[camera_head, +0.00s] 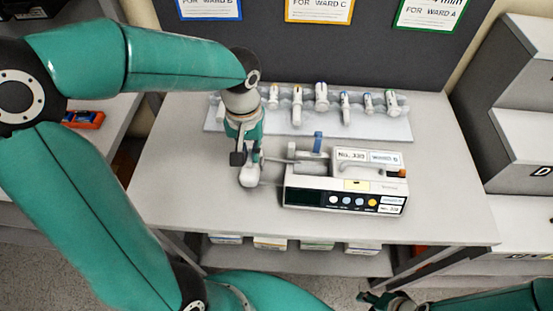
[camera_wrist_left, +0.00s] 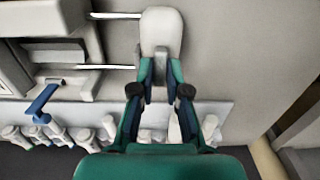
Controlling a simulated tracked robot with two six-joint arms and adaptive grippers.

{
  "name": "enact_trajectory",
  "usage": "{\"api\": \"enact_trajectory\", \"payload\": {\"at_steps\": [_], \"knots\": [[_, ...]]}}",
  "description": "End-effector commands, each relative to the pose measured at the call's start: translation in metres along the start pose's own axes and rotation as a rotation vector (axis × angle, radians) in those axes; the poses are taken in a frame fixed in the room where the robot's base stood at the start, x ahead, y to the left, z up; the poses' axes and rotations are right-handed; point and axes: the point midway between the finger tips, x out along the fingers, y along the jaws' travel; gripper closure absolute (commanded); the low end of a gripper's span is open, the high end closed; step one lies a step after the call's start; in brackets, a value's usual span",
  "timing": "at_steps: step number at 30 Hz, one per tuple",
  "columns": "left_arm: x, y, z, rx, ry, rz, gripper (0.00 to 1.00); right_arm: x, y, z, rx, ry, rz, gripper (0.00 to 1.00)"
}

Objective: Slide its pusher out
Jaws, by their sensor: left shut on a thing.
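A blue lever (camera_head: 318,142) stands up on the pump. My right gripper (camera_head: 388,299) is low at the right, away from the pump; its fingers are unclear.
A white rack (camera_head: 355,129) with several syringes (camera_head: 322,97) lies behind the pump. A dark panel (camera_head: 300,55) with ward signs stands behind it. Grey shelves (camera_head: 520,100) are at the right. The table (camera_head: 180,205) is bare left of the pusher.

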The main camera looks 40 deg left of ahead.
Motion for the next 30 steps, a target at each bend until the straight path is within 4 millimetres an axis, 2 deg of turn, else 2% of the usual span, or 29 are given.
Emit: {"api": "enact_trajectory", "payload": {"at_steps": [12,30], "knots": [[0.000,-0.020,0.000,-0.002,-0.001,-0.001,0.97,0.002,0.001,0.000,0.000,0.000,0.000,0.60],[0.000,-0.023,0.001,0.000,-0.001,-0.001,0.97,0.002,0.001,0.000,0.000,0.000,0.000,0.60]]}}
